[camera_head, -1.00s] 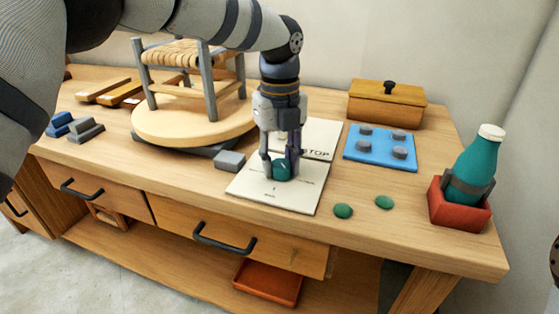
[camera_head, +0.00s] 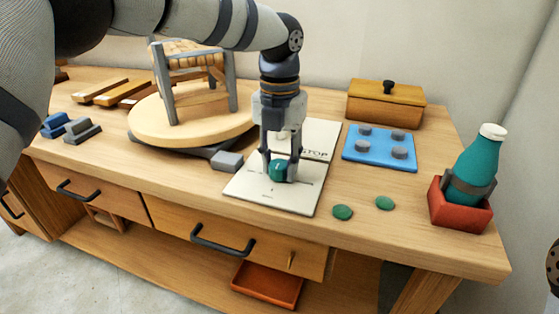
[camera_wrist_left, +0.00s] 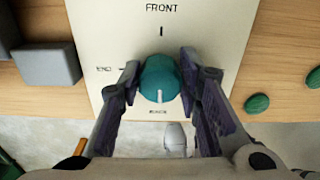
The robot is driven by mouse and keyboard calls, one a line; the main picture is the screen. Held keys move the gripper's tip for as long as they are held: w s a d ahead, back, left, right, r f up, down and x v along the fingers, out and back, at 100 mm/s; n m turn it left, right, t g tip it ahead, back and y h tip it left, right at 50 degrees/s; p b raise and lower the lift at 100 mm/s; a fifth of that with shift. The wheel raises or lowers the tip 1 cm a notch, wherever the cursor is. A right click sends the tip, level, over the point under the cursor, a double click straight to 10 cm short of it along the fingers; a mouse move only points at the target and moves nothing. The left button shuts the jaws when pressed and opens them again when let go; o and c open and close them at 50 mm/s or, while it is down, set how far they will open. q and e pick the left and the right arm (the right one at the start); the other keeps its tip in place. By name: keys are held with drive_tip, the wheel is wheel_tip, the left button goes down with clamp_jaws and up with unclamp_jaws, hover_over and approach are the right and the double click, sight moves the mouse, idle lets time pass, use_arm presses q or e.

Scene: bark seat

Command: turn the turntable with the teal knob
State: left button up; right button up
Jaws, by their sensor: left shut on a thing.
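The teal knob (camera_head: 279,170) stands on a white printed panel (camera_head: 255,190) at the front of the bench. My left gripper (camera_head: 280,174) points down and is shut on the knob, a finger on each side. In the left wrist view the knob (camera_wrist_left: 160,78) sits between the fingers, with a pale pointer line on its near side and the word FRONT beyond it. The round wooden turntable (camera_head: 150,125) is left of the panel. It carries a grey-legged chair frame (camera_head: 172,95) with a woven seat, partly hidden by my arm. My right gripper is not visible.
A grey block (camera_head: 227,161) sits between turntable and panel. Two green discs (camera_head: 343,212) lie right of the panel. A blue board with grey pegs (camera_head: 349,156), a wooden box (camera_head: 386,107) and a teal bottle (camera_head: 474,170) in a red holder (camera_head: 460,218) stand farther right.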

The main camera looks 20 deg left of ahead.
sight(280, 162)
use_arm(q)
drive_tip(key=shift+f, duration=0.15)
idle(0.4)
drive_tip(key=o, duration=1.1)
drive_tip(key=shift+o, duration=0.2)
wheel_tip(280, 162, up, 12)
